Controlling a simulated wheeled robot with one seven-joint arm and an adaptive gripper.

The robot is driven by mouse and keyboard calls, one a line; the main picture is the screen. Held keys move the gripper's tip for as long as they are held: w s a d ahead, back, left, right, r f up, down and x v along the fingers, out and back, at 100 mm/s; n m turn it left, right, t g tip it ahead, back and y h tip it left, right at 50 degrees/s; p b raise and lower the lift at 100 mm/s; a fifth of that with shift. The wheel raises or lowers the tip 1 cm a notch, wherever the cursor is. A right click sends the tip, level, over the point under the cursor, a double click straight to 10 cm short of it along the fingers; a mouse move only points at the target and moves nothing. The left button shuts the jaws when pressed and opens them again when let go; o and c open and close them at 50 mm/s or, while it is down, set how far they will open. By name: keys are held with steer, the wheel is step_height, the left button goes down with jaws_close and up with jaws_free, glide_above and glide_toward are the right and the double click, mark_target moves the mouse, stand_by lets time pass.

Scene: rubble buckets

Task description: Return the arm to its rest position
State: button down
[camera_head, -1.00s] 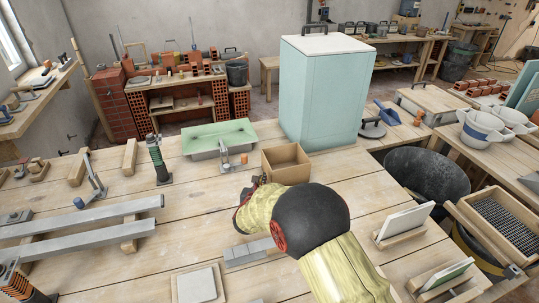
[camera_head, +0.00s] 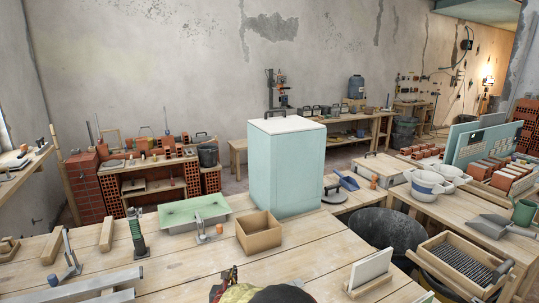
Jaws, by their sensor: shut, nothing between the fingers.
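My gripper (camera_head: 228,277) shows small at the bottom edge of the head view, dark with red parts. It is shut with nothing held. My yellow arm with its dark rounded joint is mostly cut off by the bottom edge. The gripper is over the wooden workbench (camera_head: 190,268), in front of an open cardboard box (camera_head: 259,238) and apart from it.
A tall pale-green cabinet (camera_head: 287,170) stands behind the box. A green tray (camera_head: 187,220) and a small metal fixture (camera_head: 204,232) are to its left. A dark bucket (camera_head: 388,232) stands at the bench's right. A white tile (camera_head: 370,268) stands in a wooden holder.

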steer(key=s+d+r+m+g+h, duration=0.1)
steer(key=d+r+m+h, duration=0.2)
steer(key=d+r+m, duration=0.35)
steer(key=s+d+r+m+g+h, duration=0.1)
steer(key=s+d+r+m+h, duration=0.2)
steer(key=d+r, duration=0.65)
steer(key=s+d+r+m+g+h, duration=0.15)
steer(key=s+d+m, duration=0.25)
steer(key=d, duration=0.4)
steer(key=s+d+r+m+g, duration=0.2)
steer(key=s+d+m, duration=0.3)
steer(key=d, duration=0.3)
steer(key=s+d+r+m+g+y, duration=0.1)
steer(key=s+d+m+g, duration=0.15)
steer(key=s+m, duration=0.45)
steer(key=s+d+r+m+g+y, duration=0.15)
steer(key=s+d, duration=0.25)
steer(key=s, duration=0.7)
steer(key=s+a+m+y, duration=0.2)
steer(key=s+a+m, duration=0.1)
steer(key=s, duration=0.4)
steer(key=s+a+m+y, duration=0.3)
steer(key=s+m, duration=0.2)
steer(key=s, duration=0.2)
steer(key=shift+s+f+m+t+p, duration=0.3)
steer(key=shift+s+m+t, duration=0.05)
steer(key=shift+s+m, duration=0.05)
